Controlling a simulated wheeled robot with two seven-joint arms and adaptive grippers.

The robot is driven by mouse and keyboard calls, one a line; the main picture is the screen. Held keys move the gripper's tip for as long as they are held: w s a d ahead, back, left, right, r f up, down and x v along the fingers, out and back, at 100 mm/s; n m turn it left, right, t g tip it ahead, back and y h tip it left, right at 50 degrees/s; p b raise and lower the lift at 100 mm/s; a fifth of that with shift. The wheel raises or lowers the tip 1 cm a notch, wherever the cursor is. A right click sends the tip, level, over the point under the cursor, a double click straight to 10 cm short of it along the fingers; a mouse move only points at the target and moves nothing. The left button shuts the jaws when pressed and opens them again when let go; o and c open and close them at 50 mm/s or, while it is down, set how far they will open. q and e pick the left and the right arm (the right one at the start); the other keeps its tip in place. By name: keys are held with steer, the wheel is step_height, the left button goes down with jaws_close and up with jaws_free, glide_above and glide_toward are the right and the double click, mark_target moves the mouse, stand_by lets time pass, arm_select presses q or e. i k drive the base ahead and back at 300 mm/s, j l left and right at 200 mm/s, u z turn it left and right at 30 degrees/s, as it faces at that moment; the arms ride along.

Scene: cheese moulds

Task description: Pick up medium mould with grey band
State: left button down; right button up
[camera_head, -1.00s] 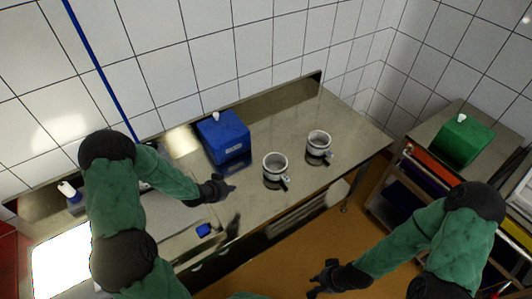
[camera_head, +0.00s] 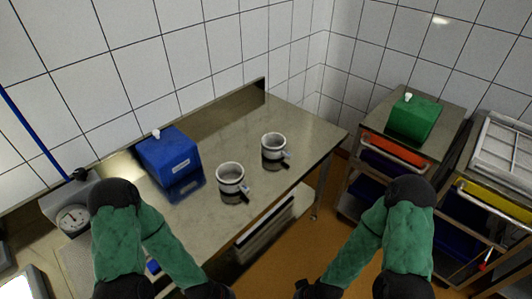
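Two white moulds with dark bands and side clamps stand upright on the steel table (camera_head: 262,215). The nearer mould (camera_head: 230,175) is at the table's middle, and the other mould (camera_head: 273,145) is a little farther back and right. Which one is medium, and the exact shade of each band, I cannot tell. My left gripper (camera_head: 222,292) is at the bottom edge, below and apart from the nearer mould. My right gripper (camera_head: 305,288) is at the bottom edge, off the table's front. Both are dark and partly cut off, so their fingers are unclear.
A blue box (camera_head: 168,158) stands on the table left of the moulds. A dial scale (camera_head: 73,218) is at the far left. A green box (camera_head: 414,118) sits on a cart at the right, above coloured trays (camera_head: 395,152). The table's right end is clear.

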mark_target(274, 145)
steer(key=i+l+u, duration=0.1)
steer(key=u, duration=0.3)
steer(key=l+u, duration=0.2)
steer(key=u, duration=0.15)
steer(key=l+u, duration=0.2)
steer(key=u, duration=0.2)
steer(key=i+l+u, duration=0.1)
steer(key=u, duration=0.3)
steer(key=k+l, duration=0.05)
steer(key=l, duration=0.05)
